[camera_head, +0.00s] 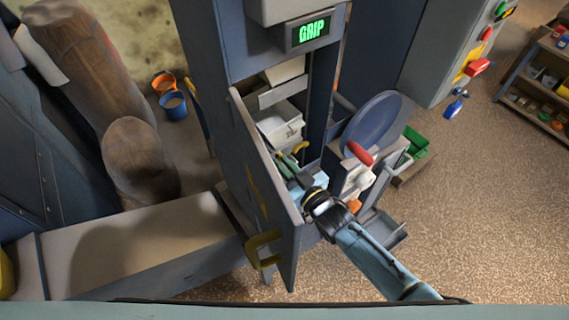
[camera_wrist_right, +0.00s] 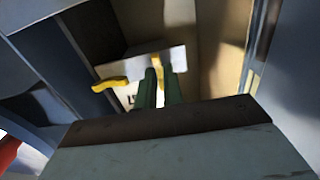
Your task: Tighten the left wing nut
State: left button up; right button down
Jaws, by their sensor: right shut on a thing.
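My right gripper (camera_head: 287,160) reaches through the open hatch of the elevator housing. In the right wrist view its two green fingers (camera_wrist_right: 160,90) are close together at a pale strip (camera_wrist_right: 125,66), with a bit of yellow, the left wing nut (camera_wrist_right: 155,62), between their tips. The fingers hide most of that nut. A second yellow wing nut (camera_wrist_right: 108,84) sits apart from the fingers, at the left of the wrist view. It also shows right of the gripper in the head view (camera_head: 302,147). My left gripper is not in view.
The hatch door (camera_head: 266,185) with a yellow handle (camera_head: 262,243) stands open left of my right arm. A pale bucket (camera_head: 281,128) is inside. A red-handled lever (camera_head: 358,153) is close to the right. The display (camera_head: 309,31) reads GRIP.

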jog(key=c, duration=1.5)
grip_release()
jog(key=v, duration=1.3)
jog(key=shift+s+d, duration=0.15)
jog(key=shift+s, duration=0.05)
